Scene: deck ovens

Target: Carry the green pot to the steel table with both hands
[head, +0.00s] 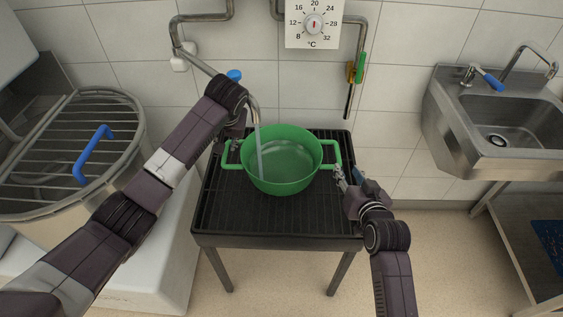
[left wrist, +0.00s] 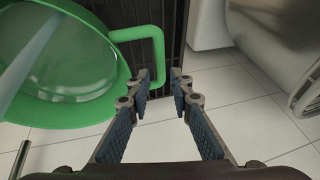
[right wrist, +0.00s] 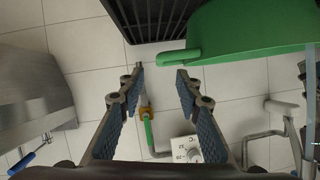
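The green pot (head: 276,181) stands upright on a black slatted stand (head: 230,215), its two loop handles to the left and right. A stream falls from the spout above into it. My left gripper (head: 238,143) is at the left handle, partly hidden by its arm. In the left wrist view, its open fingers (left wrist: 160,76) lie either side of the handle's outer bar (left wrist: 158,52); I see no grip. My right gripper (head: 340,174) is open by the right handle (head: 336,153). In the right wrist view, the handle (right wrist: 180,57) lies just beyond its fingertips (right wrist: 160,70).
A steel frame (head: 499,216) with a blue surface, possibly the steel table, is cut off at lower right. A steel sink (head: 455,130) hangs at right. A round grated vessel (head: 50,165) with a blue handle stands at left. Pipes and a dial panel (head: 314,30) are behind.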

